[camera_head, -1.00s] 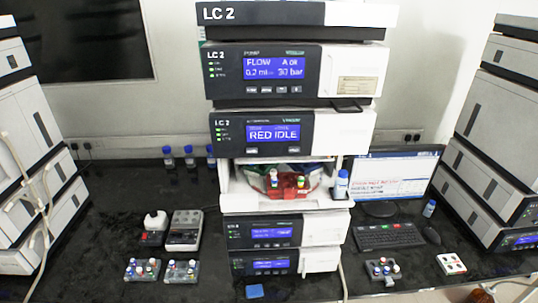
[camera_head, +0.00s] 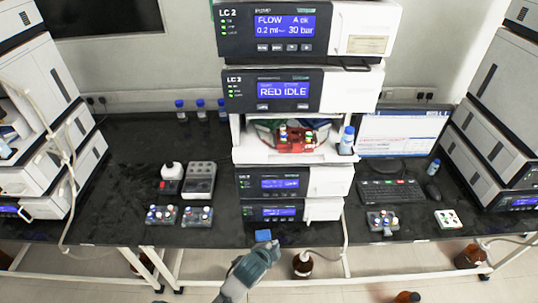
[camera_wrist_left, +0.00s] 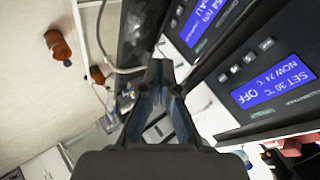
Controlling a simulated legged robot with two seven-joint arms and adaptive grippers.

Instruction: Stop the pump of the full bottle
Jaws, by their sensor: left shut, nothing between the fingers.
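A white and dark LC 2 module (camera_head: 287,33) at the top of the middle stack has a blue screen reading FLOW 0.2 ml and 30 bar. A row of small buttons (camera_head: 284,47) sits below that screen. Brown bottles stand below the bench, one under the stack (camera_head: 303,264) and one at the right (camera_head: 469,256); their fill levels cannot be read. My left gripper (camera_head: 268,244) is shut and empty, near the bench's front edge below the stack. It also shows shut in the left wrist view (camera_wrist_left: 160,70). My right gripper is not in view.
A module screen reading SET 30 °C and OFF (camera_wrist_left: 272,83) is close in the left wrist view. Vial racks (camera_head: 180,216) are at left; a keyboard (camera_head: 391,191) is at right.

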